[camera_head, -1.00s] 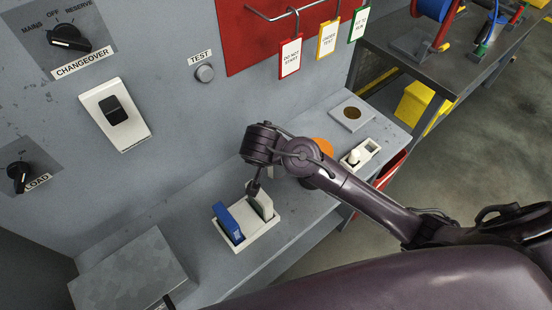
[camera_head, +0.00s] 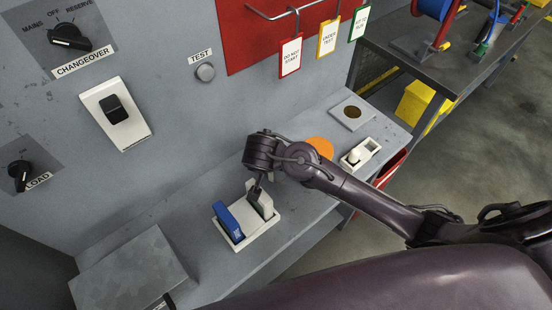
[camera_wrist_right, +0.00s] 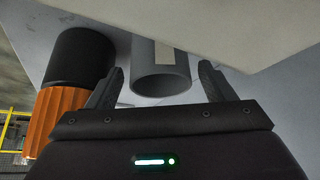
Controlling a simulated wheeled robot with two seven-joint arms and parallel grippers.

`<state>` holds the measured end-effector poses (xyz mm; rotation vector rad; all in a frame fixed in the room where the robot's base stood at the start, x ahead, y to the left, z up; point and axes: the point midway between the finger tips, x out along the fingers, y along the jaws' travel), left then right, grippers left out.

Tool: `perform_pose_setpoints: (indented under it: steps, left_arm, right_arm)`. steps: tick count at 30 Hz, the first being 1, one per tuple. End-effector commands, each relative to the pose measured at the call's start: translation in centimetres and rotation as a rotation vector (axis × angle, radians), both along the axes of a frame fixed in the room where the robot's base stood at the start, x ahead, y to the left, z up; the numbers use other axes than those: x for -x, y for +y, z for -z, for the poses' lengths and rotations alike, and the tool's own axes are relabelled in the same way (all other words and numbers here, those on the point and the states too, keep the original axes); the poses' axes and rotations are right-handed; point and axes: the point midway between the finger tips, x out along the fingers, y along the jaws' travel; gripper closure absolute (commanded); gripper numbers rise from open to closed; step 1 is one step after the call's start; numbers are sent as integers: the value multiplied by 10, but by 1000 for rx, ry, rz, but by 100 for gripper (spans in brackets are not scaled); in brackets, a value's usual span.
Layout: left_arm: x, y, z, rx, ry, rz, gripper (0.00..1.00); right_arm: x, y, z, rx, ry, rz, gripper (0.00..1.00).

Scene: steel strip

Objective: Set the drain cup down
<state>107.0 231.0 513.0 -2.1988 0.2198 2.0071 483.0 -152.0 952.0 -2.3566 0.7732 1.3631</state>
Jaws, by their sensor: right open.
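My right gripper (camera_head: 257,189) reaches down at the white tray that holds a blue slab (camera_head: 229,222) and a pale slab (camera_head: 262,198). In the right wrist view the jaws (camera_wrist_right: 160,93) are open. A hollow grey cylinder (camera_wrist_right: 161,78) with a pale label, which looks like the drain cup, stands between the fingertips, with a visible gap on each side. Its open end faces the camera. In the head view I cannot make out this cup, as the gripper and arm cover that spot. My left gripper is not in view.
A black and orange cylinder (camera_wrist_right: 72,85) is close beside the left finger in the wrist view. On the shelf are an orange disc (camera_head: 320,147), a white holder (camera_head: 372,146) and a plate with a round hole (camera_head: 366,107). A grey box (camera_head: 135,270) stands at the left.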

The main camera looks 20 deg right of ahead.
Motion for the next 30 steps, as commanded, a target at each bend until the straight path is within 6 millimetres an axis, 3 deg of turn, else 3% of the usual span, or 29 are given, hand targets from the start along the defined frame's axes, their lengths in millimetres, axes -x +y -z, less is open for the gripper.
perform_pose_setpoints:
  steps: [5,18,21,26,30]
  left_arm:
    - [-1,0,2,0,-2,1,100]
    - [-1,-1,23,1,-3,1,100]
    - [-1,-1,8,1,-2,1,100]
    - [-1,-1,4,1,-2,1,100]
    - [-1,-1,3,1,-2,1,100]
  right_arm:
    - [4,5,-10,-3,-2,-1,24]
    - [39,30,-86,-5,-4,-1,24]
    - [44,33,-103,0,-1,-1,24]
    - [46,33,-105,13,-21,-23,21]
    - [37,23,-91,61,-107,-146,21]
